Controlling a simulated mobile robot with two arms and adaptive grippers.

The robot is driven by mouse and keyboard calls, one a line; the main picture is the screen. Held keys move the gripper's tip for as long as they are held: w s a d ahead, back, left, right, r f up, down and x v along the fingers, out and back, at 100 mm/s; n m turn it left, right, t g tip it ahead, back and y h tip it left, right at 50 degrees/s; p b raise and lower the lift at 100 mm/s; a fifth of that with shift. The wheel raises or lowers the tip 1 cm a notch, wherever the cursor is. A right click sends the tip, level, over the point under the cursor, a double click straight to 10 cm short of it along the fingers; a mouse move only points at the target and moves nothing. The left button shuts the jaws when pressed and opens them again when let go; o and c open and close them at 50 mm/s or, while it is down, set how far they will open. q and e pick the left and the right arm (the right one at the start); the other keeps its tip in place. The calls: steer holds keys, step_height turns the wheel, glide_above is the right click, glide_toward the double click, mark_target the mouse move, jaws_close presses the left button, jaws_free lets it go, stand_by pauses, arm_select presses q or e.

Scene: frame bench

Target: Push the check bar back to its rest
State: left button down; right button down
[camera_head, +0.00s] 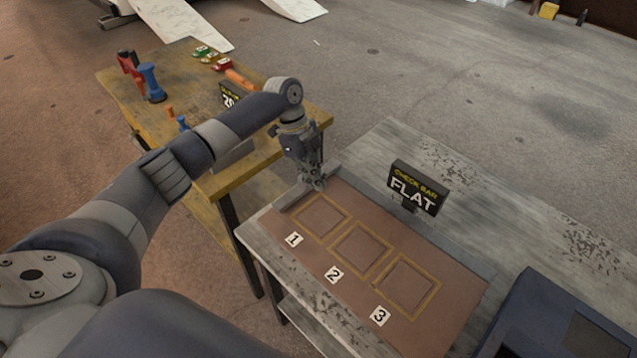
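The brown board (388,243) lies on the grey bench with three yellow-outlined squares numbered 1, 2 and 3. A grey bar (290,198), which looks like the check bar, lies along the board's left end beside square 1. My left gripper (318,186) points down at this bar, its fingertips at or just above it; contact is unclear. The fingers are too small to tell open from shut. A black sign (418,187) behind the board reads "CHECK BAR FLAT". My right gripper is not in view.
A yellow worktable (190,75) stands at the left with a blue clamp-like tool (151,82), red and green items and a second sign partly hidden by my arm. A dark blue case (545,320) is at the lower right.

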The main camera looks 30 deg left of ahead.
arm_select(q)
steer(key=shift+w+a, duration=0.1)
steer(key=shift+a, duration=0.3)
